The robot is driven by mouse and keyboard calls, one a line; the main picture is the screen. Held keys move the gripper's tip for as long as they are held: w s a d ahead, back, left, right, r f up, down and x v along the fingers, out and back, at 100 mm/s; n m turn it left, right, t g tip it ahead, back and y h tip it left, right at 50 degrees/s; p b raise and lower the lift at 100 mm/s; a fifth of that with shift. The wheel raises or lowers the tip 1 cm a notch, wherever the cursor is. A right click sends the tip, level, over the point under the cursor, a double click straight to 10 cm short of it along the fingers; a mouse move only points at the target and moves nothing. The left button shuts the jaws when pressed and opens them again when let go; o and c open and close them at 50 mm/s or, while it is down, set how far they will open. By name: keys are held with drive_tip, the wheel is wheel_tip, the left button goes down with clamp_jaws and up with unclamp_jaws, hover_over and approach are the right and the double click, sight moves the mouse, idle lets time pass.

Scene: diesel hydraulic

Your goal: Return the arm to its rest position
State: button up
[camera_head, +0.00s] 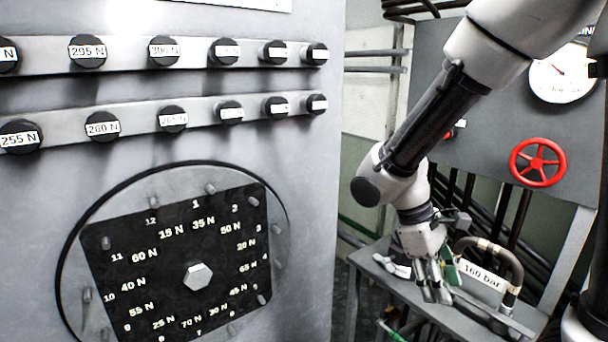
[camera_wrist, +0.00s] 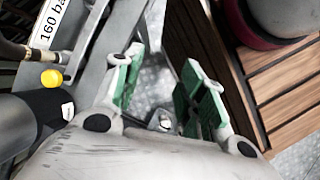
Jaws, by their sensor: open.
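My arm (camera_head: 430,115) reaches down from the upper right in the head view, bent at the elbow. My gripper (camera_head: 437,285) points down just over the small grey table at the right. In the wrist view my gripper (camera_wrist: 160,95) has its two green-padded fingers apart, with nothing between them but a view of the floor and a small pale item beyond. Whether the fingers touch the table cannot be told.
The small table (camera_head: 365,262) carries a hose with a "160 bar" label (camera_head: 482,283). A red handwheel (camera_head: 538,162) and a gauge (camera_head: 562,72) are on the panel behind my arm. A grey cabinet with labelled knobs (camera_head: 173,119) and a numbered plate (camera_head: 150,240) fills the left.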

drive_tip(key=s+d+r+m+t+y, duration=0.2)
drive_tip(key=s+d+r+m+t, duration=0.1)
drive_tip(key=r, duration=0.4)
drive_tip(key=s+d+r+m+t+y, duration=0.2)
drive_tip(key=s+d+r+m+t, duration=0.1)
drive_tip(key=d+r+m, duration=0.3)
drive_tip(key=shift+d+r+t+y, duration=0.3)
drive_tip(key=shift+d+r+t, duration=0.3)
drive_tip(key=shift+d, duration=0.15)
